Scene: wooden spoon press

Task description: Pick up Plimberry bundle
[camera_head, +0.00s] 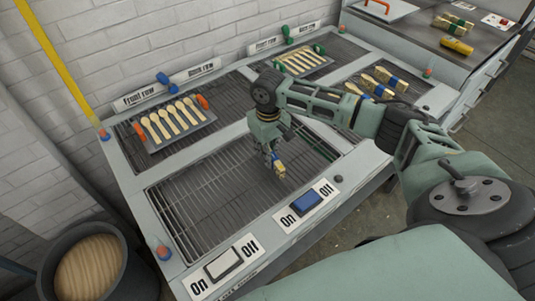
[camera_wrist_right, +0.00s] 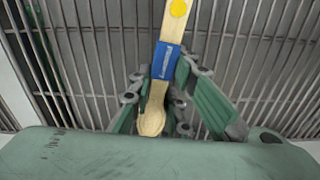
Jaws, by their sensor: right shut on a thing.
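The band carries small white lettering that I cannot read surely. A yellow dot marks the handle end, and the spoon bowl points toward the wrist. In the head view the held bundle (camera_head: 280,169) shows only as a small pale end below the fingers. The grating lies below; I cannot tell the exact gap. My left gripper is out of view.
A tray of spoons (camera_head: 172,124) stands at the back left, another (camera_head: 304,61) at the back. Several banded bundles (camera_head: 378,86) lie on the right grating. A blue switch (camera_head: 306,202) and white switch (camera_head: 223,264) sit on the front edge. The front left grating (camera_head: 200,215) is clear.

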